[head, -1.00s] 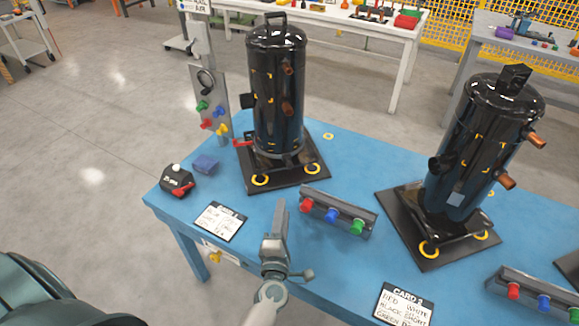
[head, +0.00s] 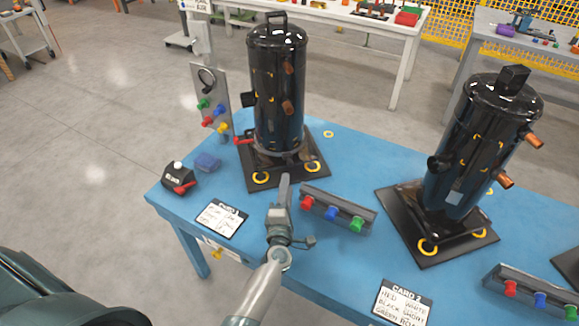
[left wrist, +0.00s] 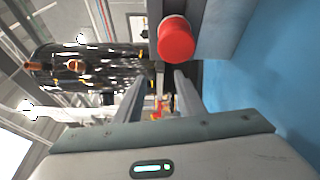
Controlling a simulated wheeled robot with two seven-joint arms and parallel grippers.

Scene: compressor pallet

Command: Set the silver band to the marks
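The silver band (head: 280,153) sits low around the left black compressor (head: 277,90), and its red lever (head: 243,141) sticks out to the left. Yellow marks (head: 270,101) show higher on the compressor's body. My left gripper (head: 284,182) is in front of this compressor, above the blue table and apart from the band. In the left wrist view its two fingers (left wrist: 160,95) stand apart with nothing held between them. The compressor lies sideways at the left there (left wrist: 85,65), and a small red part (left wrist: 157,108) shows beyond the fingertips. My right gripper is not in view.
A rail with red, blue and green knobs (head: 338,207) stands close right of my left gripper; its red knob (left wrist: 176,40) is near in the wrist view. A second compressor (head: 475,150) leans at the right. A card (head: 221,218) lies on the blue table (head: 345,268).

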